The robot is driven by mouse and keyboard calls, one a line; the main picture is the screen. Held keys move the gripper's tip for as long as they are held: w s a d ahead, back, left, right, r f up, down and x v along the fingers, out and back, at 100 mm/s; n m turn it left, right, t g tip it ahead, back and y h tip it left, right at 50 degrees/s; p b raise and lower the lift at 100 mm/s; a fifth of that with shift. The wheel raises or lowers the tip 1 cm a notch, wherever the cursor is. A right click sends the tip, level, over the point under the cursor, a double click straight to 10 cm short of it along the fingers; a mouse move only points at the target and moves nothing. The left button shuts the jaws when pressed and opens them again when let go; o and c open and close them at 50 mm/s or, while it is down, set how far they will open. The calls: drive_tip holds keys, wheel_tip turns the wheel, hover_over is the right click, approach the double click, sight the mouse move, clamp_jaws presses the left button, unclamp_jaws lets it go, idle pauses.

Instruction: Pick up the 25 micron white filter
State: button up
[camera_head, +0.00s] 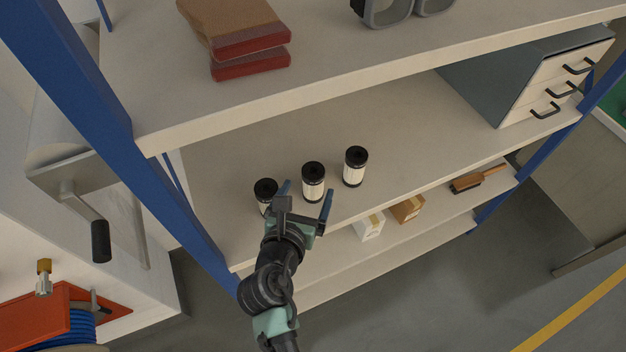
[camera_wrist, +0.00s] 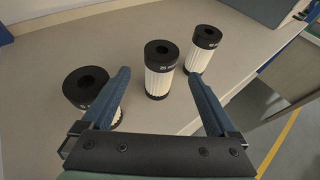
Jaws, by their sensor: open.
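Three upright filters with white pleated bodies and black end caps stand in a row on the middle shelf: the left filter (camera_head: 265,192), the middle filter (camera_head: 313,183) and the right filter (camera_head: 354,167). In the wrist view they are the left filter (camera_wrist: 88,92), middle filter (camera_wrist: 160,70) and right filter (camera_wrist: 202,50). The caps carry small print that I cannot read surely, so which is 25 micron is unclear. My gripper (camera_head: 306,195) is open and empty at the shelf front. Its blue fingers (camera_wrist: 163,88) point toward the middle filter, with the left finger partly covering the left filter.
The upper shelf (camera_head: 330,62) overhangs, with red-brown boxes (camera_head: 240,45) on it. A blue post (camera_head: 150,150) stands left and a drawer cabinet (camera_head: 530,85) right. Small boxes (camera_head: 405,208) and a brush (camera_head: 478,179) lie on the lower shelf.

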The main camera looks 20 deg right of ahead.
sight(310, 185)
drive_tip(key=shift+x, duration=2.9)
drive_tip(key=c, duration=1.4)
